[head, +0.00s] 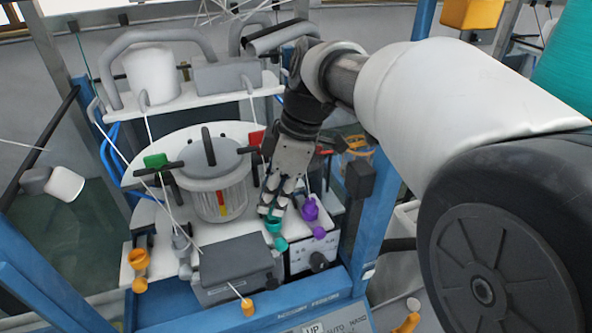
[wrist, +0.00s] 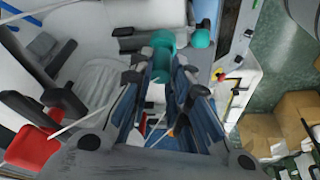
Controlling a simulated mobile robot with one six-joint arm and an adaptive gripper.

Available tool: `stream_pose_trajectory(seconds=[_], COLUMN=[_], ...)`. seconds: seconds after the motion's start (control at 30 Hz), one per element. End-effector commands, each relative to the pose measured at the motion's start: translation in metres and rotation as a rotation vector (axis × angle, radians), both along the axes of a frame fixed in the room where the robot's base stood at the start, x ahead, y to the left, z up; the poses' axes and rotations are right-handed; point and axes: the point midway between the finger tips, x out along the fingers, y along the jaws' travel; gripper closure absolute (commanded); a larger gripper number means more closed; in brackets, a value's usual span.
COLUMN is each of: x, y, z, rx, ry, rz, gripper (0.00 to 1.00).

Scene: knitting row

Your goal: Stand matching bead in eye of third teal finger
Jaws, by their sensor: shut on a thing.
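A teal finger (head: 273,224) stands at the front of the machine in the head view, with a rounded teal end (head: 281,244) below it. In the wrist view its teal parts (wrist: 163,40) and (wrist: 200,38) lie just beyond my fingertips. My gripper (head: 277,206) points down right above the teal finger. In the wrist view, a small teal piece, seemingly the bead (wrist: 159,71), sits between the fingertips, which are shut on it. The fingers hide most of the bead, and the head view does not show it clearly. I cannot tell whether it touches the finger's eye.
A purple finger (head: 310,208) stands close to the right of my gripper. An orange finger (head: 138,259) and a grey one (head: 181,242) stand to the left. A grey box (head: 238,266) is in front, and a clear ribbed cylinder (head: 218,200) is at the left. White yarns cross the space.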

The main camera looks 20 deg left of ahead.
Motion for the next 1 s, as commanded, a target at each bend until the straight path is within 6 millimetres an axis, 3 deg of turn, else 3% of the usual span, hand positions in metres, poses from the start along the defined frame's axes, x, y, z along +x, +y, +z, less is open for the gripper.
stream_pose_trajectory(seconds=[1.0], x=[0.000], y=[0.000], z=[-0.015], rx=[0.000], ry=[0.001], rz=[0.000], gripper=[0.92])
